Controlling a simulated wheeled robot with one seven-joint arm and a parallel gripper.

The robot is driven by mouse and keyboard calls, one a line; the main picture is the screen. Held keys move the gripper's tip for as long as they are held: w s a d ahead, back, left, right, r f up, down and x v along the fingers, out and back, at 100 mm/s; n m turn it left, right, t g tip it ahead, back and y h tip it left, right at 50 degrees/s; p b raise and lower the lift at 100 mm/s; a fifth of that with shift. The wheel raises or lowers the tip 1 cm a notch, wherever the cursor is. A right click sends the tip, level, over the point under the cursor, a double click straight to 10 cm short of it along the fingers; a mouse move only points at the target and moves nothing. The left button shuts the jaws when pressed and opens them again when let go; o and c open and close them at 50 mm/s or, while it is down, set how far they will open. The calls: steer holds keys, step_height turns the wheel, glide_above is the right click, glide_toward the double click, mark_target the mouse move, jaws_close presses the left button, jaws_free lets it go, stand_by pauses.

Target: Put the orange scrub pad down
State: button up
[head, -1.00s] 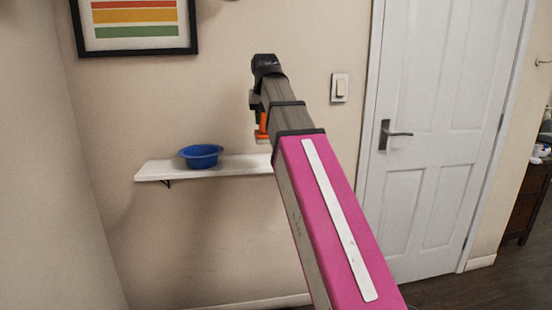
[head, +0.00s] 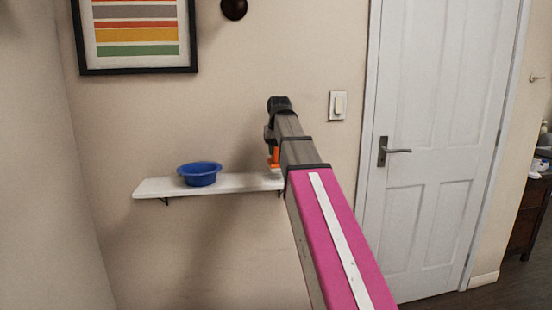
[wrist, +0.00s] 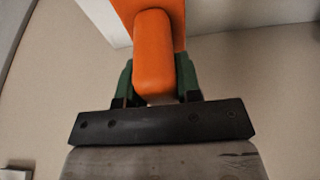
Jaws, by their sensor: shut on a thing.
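The orange scrub pad (head: 273,154) shows as a small orange piece with a pale underside, left of my arm in the head view. In the wrist view the orange pad (wrist: 154,55) is large, with a rounded handle-like part between two green fingers. My gripper (wrist: 156,82) is shut on it. In the head view my arm hides most of the gripper. The pad appears near the right end of the white shelf (head: 155,187); I cannot tell whether it touches the shelf.
A blue bowl (head: 200,175) stands on the shelf, left of the pad, with bare shelf between. The wall (head: 120,130) is behind the shelf. A light switch (head: 339,105) and a white door (head: 435,190) are to the right.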

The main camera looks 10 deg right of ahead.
mark_target(276, 157)
steer(key=shift+f, duration=1.55)
steer(key=shift+f, duration=0.1)
steer(key=o, duration=0.8)
steer(key=shift+o, duration=0.2)
steer(key=v, duration=1.2)
steer(key=shift+s, duration=0.1)
